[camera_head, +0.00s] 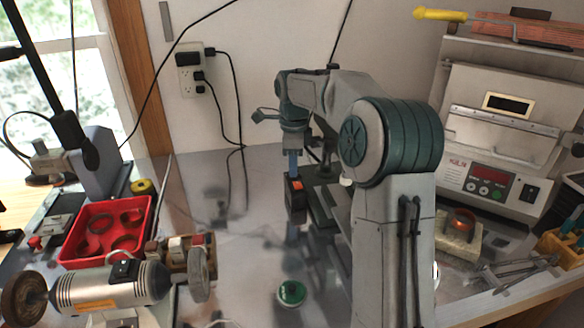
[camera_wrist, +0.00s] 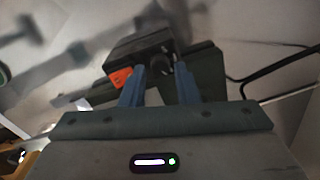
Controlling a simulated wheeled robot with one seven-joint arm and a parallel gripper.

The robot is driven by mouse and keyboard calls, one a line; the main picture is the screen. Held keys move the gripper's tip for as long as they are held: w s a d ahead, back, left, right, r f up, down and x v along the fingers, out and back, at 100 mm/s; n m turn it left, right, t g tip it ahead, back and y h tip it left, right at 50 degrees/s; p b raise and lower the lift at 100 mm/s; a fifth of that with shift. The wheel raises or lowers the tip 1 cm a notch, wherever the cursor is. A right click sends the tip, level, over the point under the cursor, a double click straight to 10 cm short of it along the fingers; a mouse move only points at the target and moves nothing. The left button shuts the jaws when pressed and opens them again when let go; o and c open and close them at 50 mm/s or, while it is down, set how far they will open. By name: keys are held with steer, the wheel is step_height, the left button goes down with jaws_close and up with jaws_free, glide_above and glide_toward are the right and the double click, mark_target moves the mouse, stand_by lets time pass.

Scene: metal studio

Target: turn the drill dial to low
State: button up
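The drill's dark box (camera_head: 296,205), with a small orange part (camera_head: 297,186), stands below my gripper (camera_head: 293,170) in the head view. In the wrist view the same dark box (camera_wrist: 140,45) and its orange part (camera_wrist: 121,77) lie just beyond the fingertips. My gripper (camera_wrist: 160,74) has its two blue fingers apart, pointing at the box. A small dark knob-like part (camera_wrist: 165,62) shows between the fingertips and may be the dial. I cannot tell whether the fingers touch it. The dial's setting is not readable.
My arm hides part of the bench behind it. A red tray (camera_head: 108,232) and a bench grinder (camera_head: 110,285) stand at left. A green round object (camera_head: 291,293) lies in front. A grey machine with a display (camera_head: 485,188) stands at right. The bench between grinder and drill is mostly clear.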

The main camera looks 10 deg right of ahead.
steer(key=shift+f, duration=0.55)
jaws_close()
steer(key=shift+a, duration=0.1)
